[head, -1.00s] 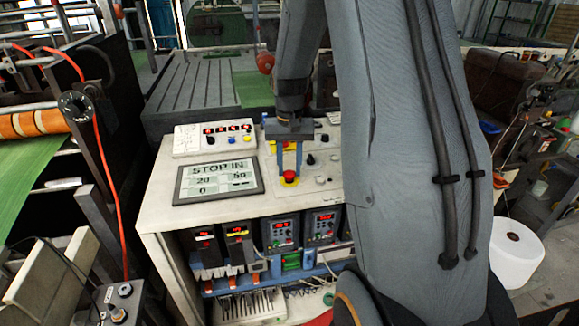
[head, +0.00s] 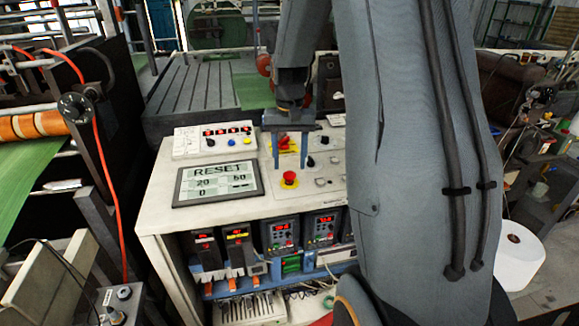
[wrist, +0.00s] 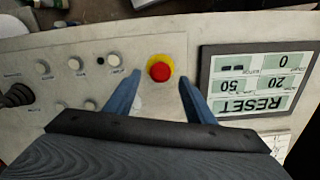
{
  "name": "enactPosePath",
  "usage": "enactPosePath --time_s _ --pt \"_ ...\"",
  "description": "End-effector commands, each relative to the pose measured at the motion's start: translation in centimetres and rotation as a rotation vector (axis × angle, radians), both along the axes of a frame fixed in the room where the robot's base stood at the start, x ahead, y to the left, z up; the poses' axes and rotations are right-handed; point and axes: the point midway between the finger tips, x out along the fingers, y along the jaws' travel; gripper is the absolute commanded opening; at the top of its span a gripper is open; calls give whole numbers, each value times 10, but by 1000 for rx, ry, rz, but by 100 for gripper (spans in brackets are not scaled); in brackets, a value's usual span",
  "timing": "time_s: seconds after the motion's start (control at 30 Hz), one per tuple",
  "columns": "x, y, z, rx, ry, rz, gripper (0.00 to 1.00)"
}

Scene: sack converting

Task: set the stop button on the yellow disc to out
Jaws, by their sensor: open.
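The red stop button (head: 289,177) sits on its yellow disc (head: 290,184) on the pale console top. It also shows in the wrist view as a red button (wrist: 160,71) on the yellow disc (wrist: 160,62). My gripper (head: 289,160) is open, its blue fingers above and behind the button, apart from it. In the wrist view my gripper (wrist: 158,88) has a finger to each side of the button, with clear gaps and nothing held. The display (head: 218,182) left of the button reads RESET, with 20, 50 and 0 below.
A white box (head: 214,139) with coloured buttons stands at the console's back left. A red handle on a yellow plate (head: 287,143) is behind my gripper. Small knobs (head: 320,182) and a black knob (wrist: 17,96) stand beside the button. Drive units (head: 281,235) fill the shelf below.

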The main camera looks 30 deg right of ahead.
Motion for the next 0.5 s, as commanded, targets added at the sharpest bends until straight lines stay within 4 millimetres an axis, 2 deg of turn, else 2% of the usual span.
enactPosePath --time_s 0.3,0.5 --pt "1 -1 46 -1 -3 0 49" --pt "0 -1 55 0 0 0 49"
